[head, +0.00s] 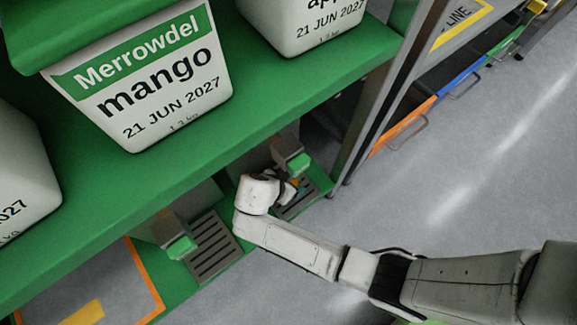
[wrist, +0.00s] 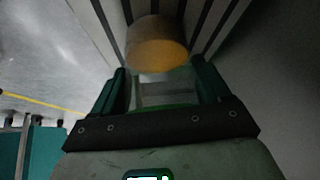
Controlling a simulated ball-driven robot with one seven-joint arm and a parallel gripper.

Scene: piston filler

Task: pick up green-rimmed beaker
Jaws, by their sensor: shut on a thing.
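My gripper (wrist: 162,88) is shut, its two dark green fingers on either side of a clear-walled beaker (wrist: 165,92). A green edge of the beaker shows low between the fingers, close to the gripper body. In the head view my gripper (head: 285,190) is at the right-hand slotted drip tray, below the green shelf. There the beaker is almost wholly hidden by my wrist, with only a small amber patch showing.
White tubs, one labelled Merrowdel mango (head: 165,80), stand on the green shelf (head: 250,110) above my gripper. A green-tipped nozzle (head: 298,162) is close by. Another slotted tray (head: 212,246) lies to the left. A metal post stands at right; grey floor is open beyond.

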